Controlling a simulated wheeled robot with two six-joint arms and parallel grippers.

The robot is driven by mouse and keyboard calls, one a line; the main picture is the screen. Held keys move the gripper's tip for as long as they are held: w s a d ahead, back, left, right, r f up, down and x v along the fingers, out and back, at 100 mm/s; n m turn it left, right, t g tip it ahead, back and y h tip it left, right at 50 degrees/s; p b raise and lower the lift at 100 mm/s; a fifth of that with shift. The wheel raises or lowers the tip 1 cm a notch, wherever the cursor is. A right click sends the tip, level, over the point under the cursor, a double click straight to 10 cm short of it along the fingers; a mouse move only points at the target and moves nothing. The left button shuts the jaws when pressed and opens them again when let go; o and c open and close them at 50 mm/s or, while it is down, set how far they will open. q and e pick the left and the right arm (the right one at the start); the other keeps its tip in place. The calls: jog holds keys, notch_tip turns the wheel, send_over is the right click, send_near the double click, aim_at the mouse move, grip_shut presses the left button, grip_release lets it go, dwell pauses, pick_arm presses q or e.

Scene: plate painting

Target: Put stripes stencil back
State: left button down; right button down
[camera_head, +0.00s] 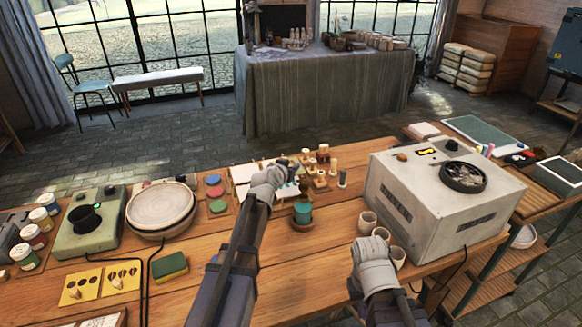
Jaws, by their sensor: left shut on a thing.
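My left gripper (288,166) reaches over a white sheet (243,173) at the back middle of the wooden table. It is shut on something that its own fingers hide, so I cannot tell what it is. My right gripper (371,246) is beside several small cups, left of the grey machine; its jaw opening is hidden. Two yellow stencil cards lie at the front left, the left one (79,287) with dark dots and the right one (121,277) with a leaf-like cutout. I cannot make out a striped stencil.
A round plate (160,208) sits on a turntable left of my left arm. The grey machine (448,200) fills the right.

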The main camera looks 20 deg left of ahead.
aim_at(290, 165)
pick_arm(q)
notch_tip(290, 165, up, 10)
jog(key=p, duration=0.9)
jog(key=shift+r, duration=0.2)
jog(key=shift+f, duration=0.1)
jog(key=shift+a, duration=0.1)
